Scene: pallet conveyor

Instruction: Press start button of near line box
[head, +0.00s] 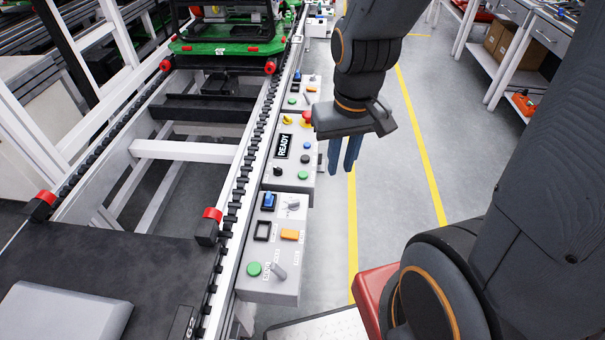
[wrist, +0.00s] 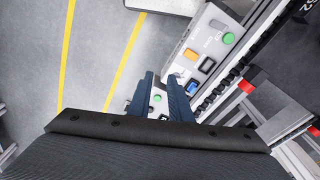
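The nearest line box (head: 280,281) is a grey control box on the conveyor's side, at the lower middle of the head view. It has a green button (head: 254,268), a grey lever switch, an orange button (head: 290,235) and a blue switch. In the wrist view its green button (wrist: 229,38) shows at the upper right. My gripper (head: 345,168) is open and empty, its blue fingers pointing down just right of the middle box. In the wrist view another green button (wrist: 157,98) shows between the fingers. I see no contact with any button; the button labels are too small to read.
The middle box (head: 310,160) has a READY display, several buttons and a red-and-yellow knob; another box stands beyond it. The conveyor (head: 232,270) carries a green pallet (head: 225,47). Floor with yellow lines lies right. A workbench (head: 530,25) stands at the upper right.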

